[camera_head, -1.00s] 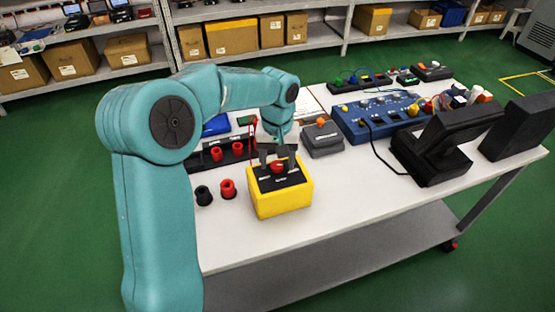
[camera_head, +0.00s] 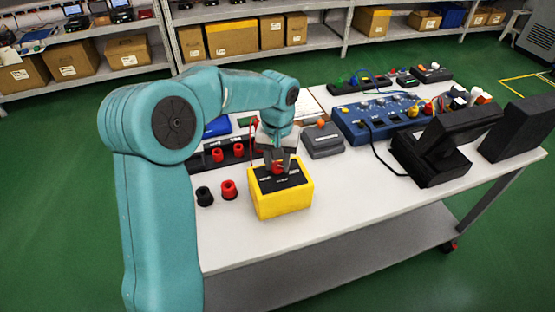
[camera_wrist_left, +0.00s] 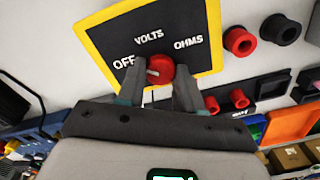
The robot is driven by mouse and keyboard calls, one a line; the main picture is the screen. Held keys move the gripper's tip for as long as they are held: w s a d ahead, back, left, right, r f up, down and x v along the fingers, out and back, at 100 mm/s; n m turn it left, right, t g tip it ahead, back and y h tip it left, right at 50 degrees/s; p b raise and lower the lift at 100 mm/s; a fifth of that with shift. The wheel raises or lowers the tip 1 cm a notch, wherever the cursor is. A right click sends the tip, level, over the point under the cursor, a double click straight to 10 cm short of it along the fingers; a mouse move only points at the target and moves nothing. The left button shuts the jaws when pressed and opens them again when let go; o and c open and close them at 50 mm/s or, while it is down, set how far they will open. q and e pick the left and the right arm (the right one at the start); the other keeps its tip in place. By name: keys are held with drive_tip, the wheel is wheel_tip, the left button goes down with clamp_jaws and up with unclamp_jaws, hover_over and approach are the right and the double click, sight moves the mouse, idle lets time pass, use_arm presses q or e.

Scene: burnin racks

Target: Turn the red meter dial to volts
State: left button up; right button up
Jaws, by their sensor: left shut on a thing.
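The meter is a yellow box (camera_head: 283,203) with a black face, near the front of the white table. In the left wrist view its face (camera_wrist_left: 205,20) carries the labels OFF, VOLTS and OHMS. The red dial (camera_wrist_left: 160,66) sits below VOLTS; its white mark points left, toward OFF. The dial also shows in the head view (camera_head: 277,169), partly hidden by the fingers. My left gripper (camera_head: 279,164) reaches down from above and is shut on the dial, one finger on each side, as the left wrist view also shows (camera_wrist_left: 159,82). My right gripper is not in view.
A black jack (camera_head: 204,196) and a red jack (camera_head: 228,190) stand left of the meter. A grey box (camera_head: 322,141) is behind it, and a blue panel (camera_head: 352,126) with cables is farther right. A black device (camera_head: 432,160) stands at right. The table front is clear.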

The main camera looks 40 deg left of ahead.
sight(277, 166)
use_arm(q)
drive_tip(key=m+p, duration=0.1)
drive_tip(key=m, duration=0.4)
drive_tip(key=shift+r, duration=0.1)
drive_tip(key=m+p, duration=0.1)
drive_tip(key=m, duration=0.4)
drive_tip(key=shift+m, duration=0.4)
drive_tip(key=o, duration=1)
drive_tip(key=shift+o, duration=0.2)
wheel_tip(277, 166, up, 16)
drive_tip(key=p, duration=0.1)
drive_tip(key=shift+r, duration=0.15)
drive_tip(key=shift+s+d, duration=0.1)
drive_tip(key=shift+s, duration=0.05)
